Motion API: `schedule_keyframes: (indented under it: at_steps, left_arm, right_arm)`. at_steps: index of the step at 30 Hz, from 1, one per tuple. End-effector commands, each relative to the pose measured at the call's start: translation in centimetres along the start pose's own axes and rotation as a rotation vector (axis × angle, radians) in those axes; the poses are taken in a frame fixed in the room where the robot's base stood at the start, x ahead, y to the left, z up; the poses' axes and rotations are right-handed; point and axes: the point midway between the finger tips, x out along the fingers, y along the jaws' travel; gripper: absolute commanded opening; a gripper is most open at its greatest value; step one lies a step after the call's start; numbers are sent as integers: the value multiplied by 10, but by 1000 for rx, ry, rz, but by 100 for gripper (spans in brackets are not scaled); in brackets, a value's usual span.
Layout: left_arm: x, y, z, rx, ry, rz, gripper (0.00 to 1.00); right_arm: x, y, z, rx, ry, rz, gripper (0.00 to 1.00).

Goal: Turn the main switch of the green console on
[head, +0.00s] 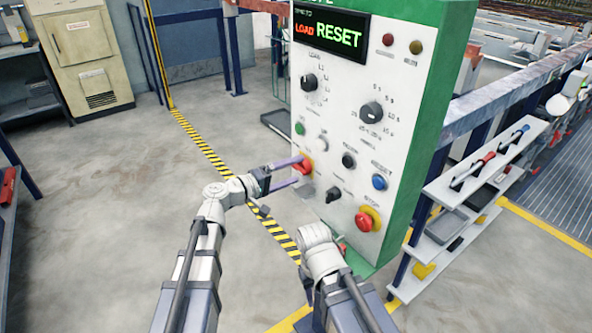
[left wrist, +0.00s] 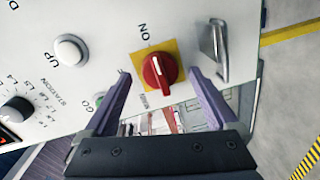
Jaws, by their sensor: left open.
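The green console (head: 441,110) has a white front panel and stands right of centre in the head view. Its main switch (head: 303,165) is a red knob on a yellow plate at the panel's left edge. In the left wrist view the red knob (left wrist: 160,71) carries a white line, and the ON label is above it. My left gripper (head: 286,172) is open, its purple fingers reaching the panel. In the left wrist view its fingertips (left wrist: 161,76) stand on both sides of the knob with gaps. My right arm shows low in the head view; its fingers are hidden.
The panel also carries a red stop button (head: 367,219) on yellow, a blue button (head: 379,182) and black knobs. A metal handle (left wrist: 217,50) is right of the switch in the left wrist view. Shelves with tools (head: 480,180) stand right of the console; the floor at left is open.

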Motion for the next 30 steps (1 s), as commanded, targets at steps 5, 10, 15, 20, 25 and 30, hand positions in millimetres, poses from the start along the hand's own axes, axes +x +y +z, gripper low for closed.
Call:
schedule_keyframes:
  at_steps: [5,10,15,20,25,30]
  left_arm:
    - [-33,1,1,0,4,-1,92]
    - [-53,0,1,0,2,-1,92]
    - [-62,0,1,1,1,-1,92]
    - [-62,0,0,1,0,0,92]
    - [-62,0,0,0,0,0,92]
    - [-62,0,0,0,1,0,92]
  right_arm:
    - [-3,0,0,0,0,0,50]
    - [-5,0,0,0,0,0,50]
    - [-5,0,0,0,0,0,50]
    - [-5,0,0,0,0,0,50]
    - [-5,0,0,0,0,0,50]
    - [-5,0,0,0,0,0,50]
